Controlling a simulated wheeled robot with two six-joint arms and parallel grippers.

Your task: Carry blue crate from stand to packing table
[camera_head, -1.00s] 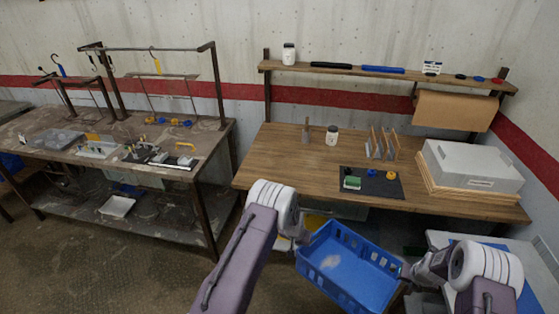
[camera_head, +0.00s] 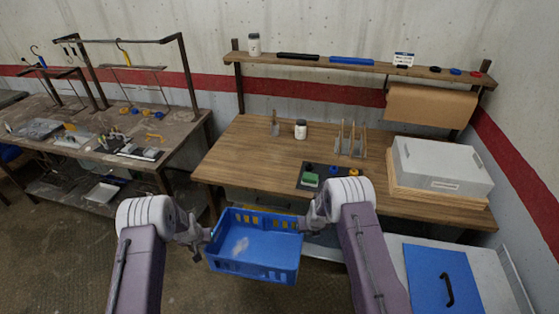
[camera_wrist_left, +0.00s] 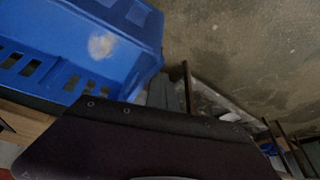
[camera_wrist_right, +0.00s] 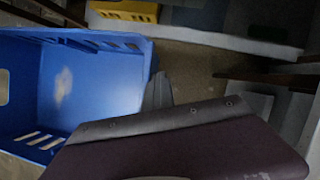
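The blue crate (camera_head: 254,262) is held between my two arms in front of the packing table, off any surface. It looks empty apart from a pale patch on its floor. My left gripper (camera_head: 207,236) is at its left side wall and my right gripper (camera_head: 305,222) is at its right side wall. Both seem shut on the walls, though the fingertips are mostly hidden. The crate also fills part of the left wrist view (camera_wrist_left: 120,50) and the right wrist view (camera_wrist_right: 100,85). The wooden packing table (camera_head: 240,150) stands just beyond the crate.
A black mat (camera_head: 315,185) with small items, a white jar (camera_head: 300,129), a divider rack (camera_head: 350,140) and a grey box (camera_head: 440,165) occupy the table. Its left part is clear. Another bench (camera_head: 180,125) stands left.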

